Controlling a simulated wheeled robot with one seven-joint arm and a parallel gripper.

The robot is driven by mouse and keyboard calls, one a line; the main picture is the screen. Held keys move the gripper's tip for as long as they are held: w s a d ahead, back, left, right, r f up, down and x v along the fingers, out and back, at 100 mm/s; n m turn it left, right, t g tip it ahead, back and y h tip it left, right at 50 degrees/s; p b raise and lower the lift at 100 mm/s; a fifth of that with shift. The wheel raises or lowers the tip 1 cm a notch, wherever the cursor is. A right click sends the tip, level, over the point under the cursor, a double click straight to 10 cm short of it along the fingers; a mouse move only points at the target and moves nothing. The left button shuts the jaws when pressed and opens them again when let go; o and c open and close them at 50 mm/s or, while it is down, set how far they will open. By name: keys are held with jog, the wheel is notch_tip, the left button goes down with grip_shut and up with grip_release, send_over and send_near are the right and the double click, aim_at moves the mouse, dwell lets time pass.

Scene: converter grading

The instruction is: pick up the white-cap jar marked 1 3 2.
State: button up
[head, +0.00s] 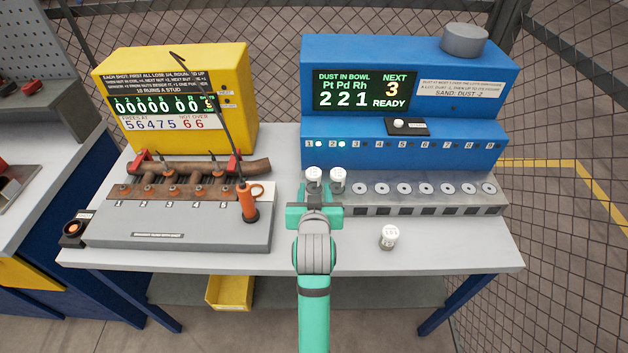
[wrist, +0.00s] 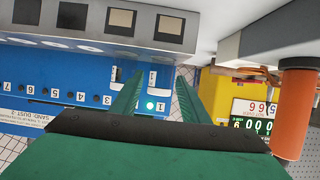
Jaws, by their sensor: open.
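Three white-cap jars show in the head view. One jar (head: 388,237) stands alone on the bare table in front of the blue machine. Two more, the left jar (head: 314,177) and the right jar (head: 338,178), stand at the left end of the grey slotted rack. Markings are too small to read, so I cannot tell which is 1 3 2. My gripper (head: 314,207) is open in front of the two rack jars, left of the lone jar. In the wrist view my gripper (wrist: 159,85) has spread, empty fingers facing the blue machine; no jar is clearly visible between them.
The blue machine (head: 400,60) stands behind the grey rack (head: 440,205), with lamps 1 and 2 lit. Left is a grey station (head: 170,240) with an orange-handled tool (head: 247,203) and a yellow panel (head: 230,85). The table's front right (head: 460,250) is clear.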

aim_at(314, 183)
jog(key=shift+r+x, duration=0.2)
jog(key=shift+x, duration=1.7)
jog(key=shift+w+a, duration=0.1)
jog(key=c, duration=0.8)
jog(key=shift+c, duration=0.2)
jog(key=shift+r, duration=0.15)
